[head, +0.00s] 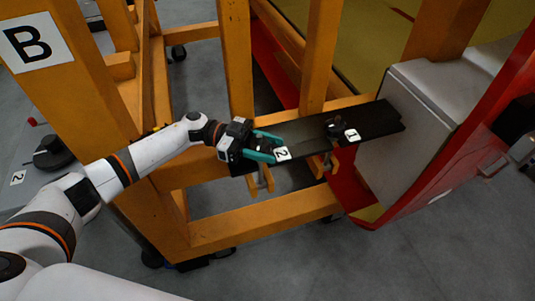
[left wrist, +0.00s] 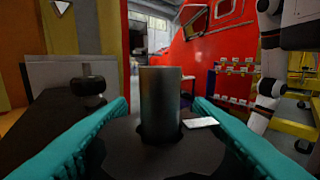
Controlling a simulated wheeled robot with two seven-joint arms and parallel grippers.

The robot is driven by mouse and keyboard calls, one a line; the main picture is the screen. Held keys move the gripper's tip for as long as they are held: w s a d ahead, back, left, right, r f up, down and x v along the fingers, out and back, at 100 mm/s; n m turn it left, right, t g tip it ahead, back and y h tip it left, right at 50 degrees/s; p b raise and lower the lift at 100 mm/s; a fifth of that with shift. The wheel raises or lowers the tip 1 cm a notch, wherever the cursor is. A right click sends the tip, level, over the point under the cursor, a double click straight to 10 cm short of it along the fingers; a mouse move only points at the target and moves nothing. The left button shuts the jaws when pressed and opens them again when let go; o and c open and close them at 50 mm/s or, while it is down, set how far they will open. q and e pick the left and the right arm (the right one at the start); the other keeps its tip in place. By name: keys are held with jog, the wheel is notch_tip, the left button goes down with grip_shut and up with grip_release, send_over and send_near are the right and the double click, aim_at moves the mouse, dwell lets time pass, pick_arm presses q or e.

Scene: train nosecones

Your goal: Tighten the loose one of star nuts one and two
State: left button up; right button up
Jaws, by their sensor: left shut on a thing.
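My left gripper (head: 275,148) has teal fingers on either side of star nut two, by the tag marked 2 (head: 283,153) on the black bar (head: 377,120). In the left wrist view, the dark star nut two (left wrist: 120,150) sits between the fingers, with an upright metal stud (left wrist: 160,105) through its middle. The gripper is shut on this nut. Star nut one (head: 334,128) is dark and stands further right on the bar, by the tag marked 1 (head: 351,134). It also shows at the left in the left wrist view (left wrist: 88,86). My right gripper is out of view.
An orange frame (head: 235,60) with upright posts stands around the bar's left end. A grey and red nosecone part (head: 425,110) is at the bar's right end. A dark round object (head: 52,152) lies at the far left. Open grey floor (head: 430,255) is at the lower right.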

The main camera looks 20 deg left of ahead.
aim_at(264, 148)
pick_arm(q)
jog(key=m+g+y+b, duration=0.1)
jog(key=g+b, duration=0.1)
jog(key=m+g+b, duration=0.2)
jog(key=g, duration=0.1)
jog(key=m+g+y+b, duration=0.1)
jog(key=m+g+b, duration=0.1)
jog(key=g+b, duration=0.1)
jog(key=shift+s+a+f+y, duration=0.1)
jog(key=shift+s+f+y, duration=0.1)
jog(key=shift+s+y, duration=0.15)
jog(key=shift+s+a+r+m+g+y+b, duration=0.1)
jog(key=shift+r+m+g+y+b, duration=0.05)
jog(key=shift+m+g+y+b, duration=0.5)
jog(key=shift+s+a+r+m+g+y+b, duration=0.1)
jog(key=shift+m+g+y+b, duration=0.3)
jog(key=shift+m+g+b, duration=0.45)
jog(key=o, duration=1)
notch_tip(264, 148, up, 10)
jog(key=shift+f, duration=0.25)
jog(key=shift+r, duration=0.25)
